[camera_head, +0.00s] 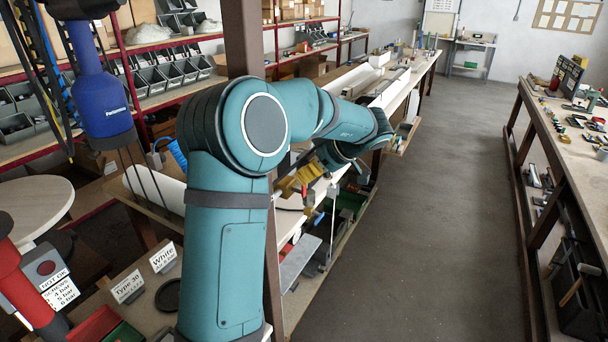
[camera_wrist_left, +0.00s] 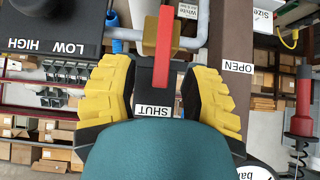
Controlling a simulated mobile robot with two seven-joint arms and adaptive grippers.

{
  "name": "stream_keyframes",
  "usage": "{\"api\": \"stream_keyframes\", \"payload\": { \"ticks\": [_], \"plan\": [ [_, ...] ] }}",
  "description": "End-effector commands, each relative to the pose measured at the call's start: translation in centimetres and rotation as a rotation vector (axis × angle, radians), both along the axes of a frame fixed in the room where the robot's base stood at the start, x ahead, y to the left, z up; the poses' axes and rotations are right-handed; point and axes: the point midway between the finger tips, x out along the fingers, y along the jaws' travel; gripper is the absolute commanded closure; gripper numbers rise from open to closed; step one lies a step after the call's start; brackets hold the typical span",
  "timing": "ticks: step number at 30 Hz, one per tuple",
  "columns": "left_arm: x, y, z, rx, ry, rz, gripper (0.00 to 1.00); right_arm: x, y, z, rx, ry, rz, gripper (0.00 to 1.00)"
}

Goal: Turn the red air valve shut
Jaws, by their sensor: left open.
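The red handle of the air valve (camera_wrist_left: 165,42) shows at the top middle of the left wrist view. It runs up and down in the picture, crosswise to the grey pipe (camera_wrist_left: 132,37), with its lower end towards the SHUT label (camera_wrist_left: 152,110). The OPEN label (camera_wrist_left: 237,67) is to the right. The brass-coloured valve body (camera_wrist_left: 150,38) is partly behind the handle. My left gripper (camera_wrist_left: 158,70) is open, with one yellow finger on each side of the handle's lower end and gaps on both sides. In the head view my left gripper (camera_head: 300,182) is partly hidden by my arm.
A dark box with LOW and HIGH marks (camera_wrist_left: 55,25) is close on the left in the wrist view. A brown post (camera_wrist_left: 229,45) stands right of the valve. In the head view, a workbench (camera_head: 541,110) stands at the right, with clear grey floor (camera_head: 440,220) between.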

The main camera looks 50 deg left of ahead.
Motion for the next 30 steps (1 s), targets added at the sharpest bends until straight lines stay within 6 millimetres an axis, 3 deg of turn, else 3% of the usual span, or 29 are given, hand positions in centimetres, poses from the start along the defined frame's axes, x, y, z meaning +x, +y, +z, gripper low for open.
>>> {"api": "stream_keyframes", "payload": {
  "ticks": [6,13,30],
  "plan": [
    [1.1,-3.2,3.3,-0.001,-0.002,-0.003,0.54,0.0,0.0,0.0,0.0,0.0,0.0,0.52],
    [1.9,-5.5,5.8,0.0,0.001,-0.001,0.54,0.0,0.0,0.0,0.0,0.0,0.0,0.52],
    [2.1,-6.4,6.7,-0.002,0.002,0.001,0.54,0.0,0.0,0.0,0.0,0.0,0.0,0.52]
  ]
}}
